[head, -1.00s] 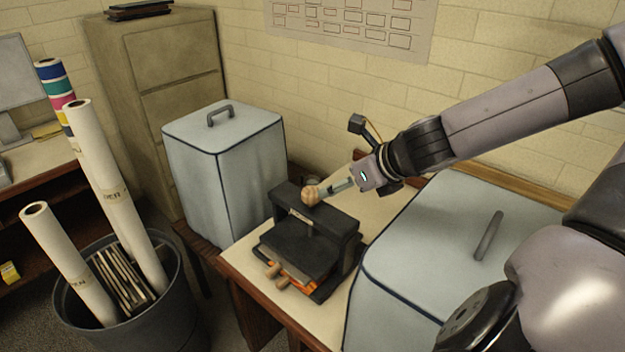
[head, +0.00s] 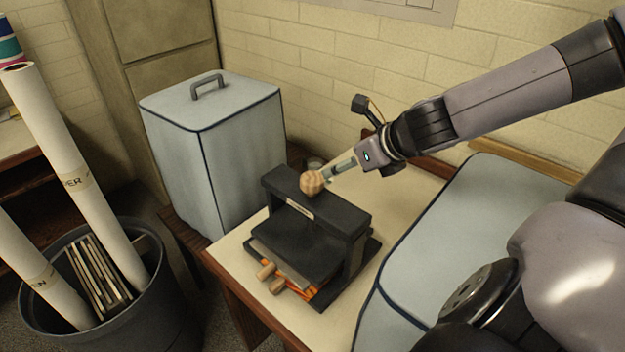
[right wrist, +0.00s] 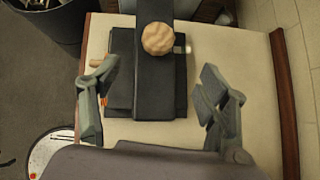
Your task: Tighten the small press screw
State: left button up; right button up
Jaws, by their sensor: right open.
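The small press (head: 335,222) is black and stands on the cream table top, with a crossbar over a flat plate. Its screw has a round, ridged wooden knob (head: 312,183) on top of the crossbar; the knob also shows in the right wrist view (right wrist: 158,39). My right gripper (head: 334,172) is right beside the knob in the head view. In the right wrist view its fingers (right wrist: 160,95) are spread wide, empty, with the knob ahead between their lines. My left gripper is not in view.
A covered grey-blue box with a handle (head: 212,140) stands left of the press. Another grey-blue cover (head: 450,240) is close on its right. A bin (head: 160,310) holds paper rolls at left.

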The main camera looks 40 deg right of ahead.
aim_at(316, 178)
jog(key=b+x, duration=0.1)
jog(key=x, duration=1.2)
jog(key=shift+a+f+b, duration=0.1)
jog(key=shift+f+b, duration=0.25)
jog(key=shift+w+f+b, duration=0.45)
jog(key=shift+w+b, duration=0.05)
jog(key=shift+w+f+b, duration=0.3)
jog(key=shift+w, duration=0.2)
jog(key=shift+c, duration=0.5)
jog(key=c, duration=1.1)
jog(key=shift+o, duration=0.2)
